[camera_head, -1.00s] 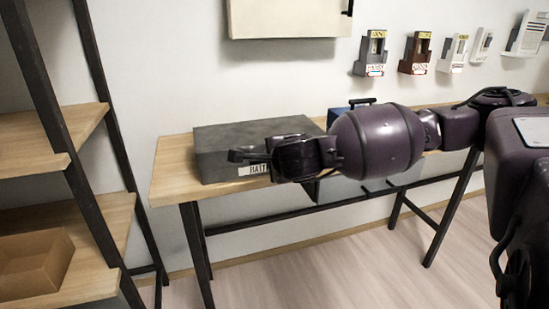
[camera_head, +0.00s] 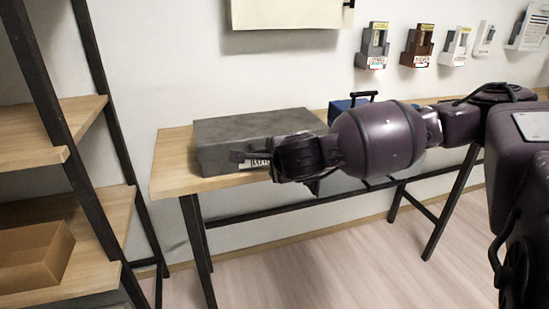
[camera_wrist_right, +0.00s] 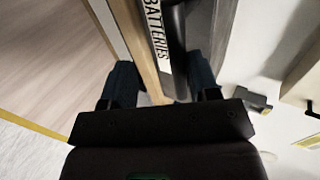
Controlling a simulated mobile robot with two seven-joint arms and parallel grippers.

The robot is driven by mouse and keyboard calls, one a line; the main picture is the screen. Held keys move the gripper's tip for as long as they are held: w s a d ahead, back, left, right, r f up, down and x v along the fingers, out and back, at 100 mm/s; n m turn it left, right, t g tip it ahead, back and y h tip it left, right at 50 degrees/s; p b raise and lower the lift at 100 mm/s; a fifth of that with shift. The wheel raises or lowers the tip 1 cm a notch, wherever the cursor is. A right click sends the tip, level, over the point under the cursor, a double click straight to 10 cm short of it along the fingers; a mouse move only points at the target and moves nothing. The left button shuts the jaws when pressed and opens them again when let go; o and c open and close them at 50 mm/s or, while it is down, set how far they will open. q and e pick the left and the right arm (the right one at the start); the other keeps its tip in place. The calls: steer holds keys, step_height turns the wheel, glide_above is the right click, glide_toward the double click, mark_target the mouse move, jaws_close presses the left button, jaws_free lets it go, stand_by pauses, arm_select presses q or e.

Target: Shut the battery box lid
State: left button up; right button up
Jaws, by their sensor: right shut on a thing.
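The grey battery box (camera_head: 220,136) sits on the wooden table in the head view, with its flat lid (camera_head: 250,124) lying level on top. Its white label (camera_wrist_right: 158,30) reads BATTERIES in the right wrist view. My right gripper (camera_head: 246,157) reaches across from the right to the front face of the box, covering much of the label. In the right wrist view my right gripper (camera_wrist_right: 160,80) has its fingers on either side of the box's edge. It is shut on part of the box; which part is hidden. My left gripper is out of view.
The wooden table (camera_head: 172,165) has a bare strip left of the box. A blue case (camera_head: 343,106) stands behind my right arm. Several small devices hang on the wall.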

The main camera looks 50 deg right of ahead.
arm_select(q)
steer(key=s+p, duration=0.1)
steer(key=p, duration=0.1)
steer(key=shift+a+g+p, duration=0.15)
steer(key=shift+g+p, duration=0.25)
arm_select(e)
steer(key=v, duration=1)
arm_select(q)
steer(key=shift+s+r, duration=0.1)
arm_select(e)
steer(key=shift+s+a+r, duration=0.1)
